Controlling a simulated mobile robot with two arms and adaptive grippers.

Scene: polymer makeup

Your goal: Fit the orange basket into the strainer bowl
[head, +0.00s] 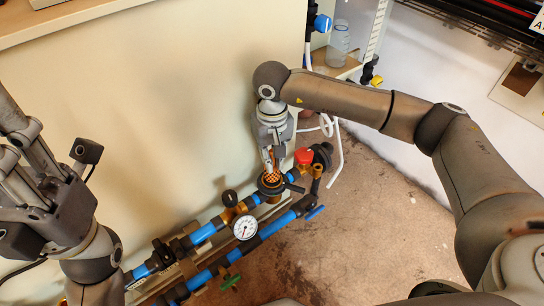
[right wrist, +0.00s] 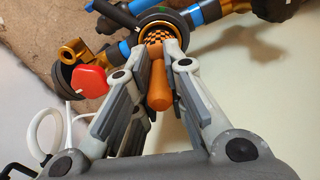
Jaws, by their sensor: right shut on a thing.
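The orange basket has a checkered mesh top (head: 272,177) and a rounded handle, which shows in the right wrist view (right wrist: 158,92). My right gripper (head: 268,160) points down and is shut on this handle. The strainer bowl is a dark round ring (head: 260,187) on the pipework; its rim also shows in the right wrist view (right wrist: 143,29). The mesh shows inside the ring. I cannot tell how deep it sits, as its lower part is hidden. My left gripper (head: 22,135) is at the left edge, away from the bowl; its fingertips are partly cut off.
Blue pipes (head: 203,233) with a pressure gauge (head: 245,227) run along the wall. A red cap (head: 303,156) and a black fitting (head: 323,153) stand close right of the bowl. White tubing (head: 337,160) hangs behind. The brown floor at right is clear.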

